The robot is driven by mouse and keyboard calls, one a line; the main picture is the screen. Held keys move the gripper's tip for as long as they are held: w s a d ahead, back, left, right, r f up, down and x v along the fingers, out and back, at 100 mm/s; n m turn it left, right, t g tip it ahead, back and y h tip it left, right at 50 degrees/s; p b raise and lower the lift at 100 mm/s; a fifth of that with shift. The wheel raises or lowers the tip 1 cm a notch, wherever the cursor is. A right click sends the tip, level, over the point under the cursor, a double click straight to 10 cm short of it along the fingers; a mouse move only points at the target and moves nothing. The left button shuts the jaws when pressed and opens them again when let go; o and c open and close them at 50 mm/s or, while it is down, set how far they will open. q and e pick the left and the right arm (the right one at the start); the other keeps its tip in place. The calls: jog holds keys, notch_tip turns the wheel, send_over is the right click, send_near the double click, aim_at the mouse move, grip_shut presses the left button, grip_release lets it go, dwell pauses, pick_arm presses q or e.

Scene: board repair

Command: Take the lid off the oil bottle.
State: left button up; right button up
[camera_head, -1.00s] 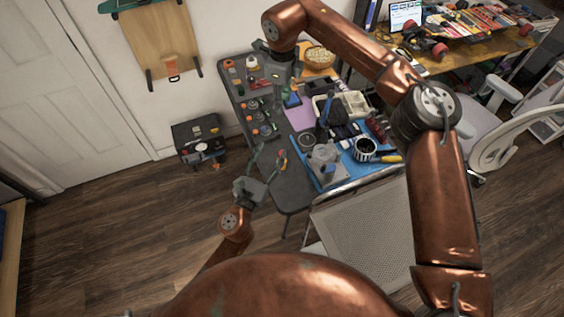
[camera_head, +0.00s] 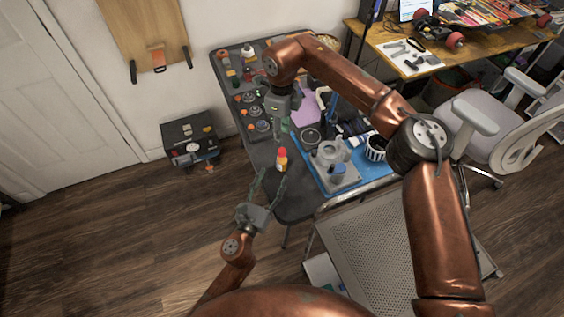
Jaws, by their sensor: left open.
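A small bottle with a red cap and a yellow and white body, which looks like the oil bottle (camera_head: 282,161), stands upright near the left edge of the grey table. Its lid, the red cap (camera_head: 282,151), is on it. My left gripper (camera_head: 273,178) is open, its fingers pointing up the picture at the bottle. One fingertip is left of the bottle and the other is just below it; I cannot tell whether they touch. My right gripper (camera_head: 283,122) hangs over the table above the bottle in the picture. Its fingers are small and partly hidden, and I see nothing clearly held.
The grey table (camera_head: 292,205) has a blue mat (camera_head: 369,181) with a grey device (camera_head: 333,165) and a striped cup (camera_head: 375,149). Several small jars and dials line its left side. A perforated panel (camera_head: 375,240) stands in front. A black toolbox (camera_head: 190,140) is left on the floor.

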aim_at(280, 165)
pick_arm(q)
jog(key=shift+x, duration=3.1)
jog(key=shift+c, duration=0.6)
grip_shut()
